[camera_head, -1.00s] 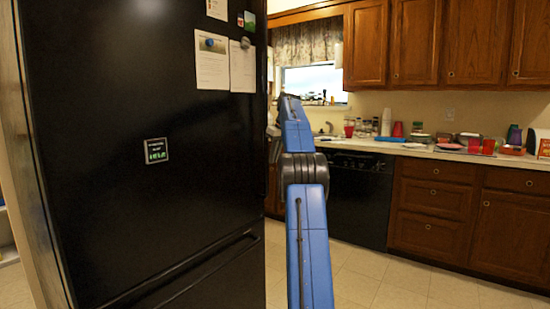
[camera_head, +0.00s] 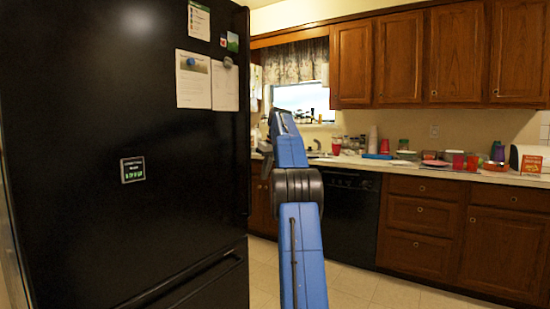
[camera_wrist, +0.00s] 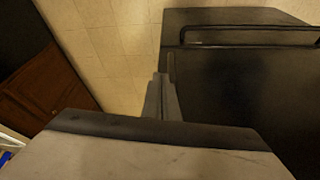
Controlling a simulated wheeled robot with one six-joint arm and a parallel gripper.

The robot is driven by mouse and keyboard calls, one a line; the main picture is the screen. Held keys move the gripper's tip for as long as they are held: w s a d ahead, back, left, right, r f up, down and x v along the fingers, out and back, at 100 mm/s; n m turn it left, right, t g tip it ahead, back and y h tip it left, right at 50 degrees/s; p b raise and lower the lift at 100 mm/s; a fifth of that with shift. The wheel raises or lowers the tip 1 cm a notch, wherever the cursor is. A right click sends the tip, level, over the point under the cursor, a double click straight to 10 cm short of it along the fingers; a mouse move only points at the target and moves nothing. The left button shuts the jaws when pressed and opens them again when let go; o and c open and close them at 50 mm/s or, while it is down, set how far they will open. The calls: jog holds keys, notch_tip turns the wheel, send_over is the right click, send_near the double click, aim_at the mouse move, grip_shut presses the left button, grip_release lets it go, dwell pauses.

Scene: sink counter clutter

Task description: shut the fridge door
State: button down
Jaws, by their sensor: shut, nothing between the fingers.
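The fridge (camera_head: 100,120) is tall and black and fills the left of the head view. Its front carries papers and magnets, and a long bar handle (camera_head: 185,278) runs along its lower part. No interior shows, and I cannot tell whether the door stands ajar. In the wrist view a dark panel with a bar handle, seemingly part of the fridge (camera_wrist: 235,85), fills the right side. My gripper (camera_wrist: 163,80) is shut and empty, its fingers beside the panel's left edge. Contact is unclear. In the head view my arm hides the gripper.
A counter (camera_head: 400,165) with cups and clutter runs along the back right, above a black dishwasher (camera_head: 350,215) and wooden drawers (camera_head: 420,225). Pale tiled floor (camera_head: 350,285) lies open between them and my arm. It also shows in the wrist view (camera_wrist: 115,50).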

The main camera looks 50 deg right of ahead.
jog(key=d+v, duration=0.1)
jog(key=v, duration=0.7)
jog(key=shift+s+d, duration=0.25)
jog(key=shift+s, duration=0.05)
jog(key=shift+a+r, duration=0.1)
jog(key=shift+r, duration=0.05)
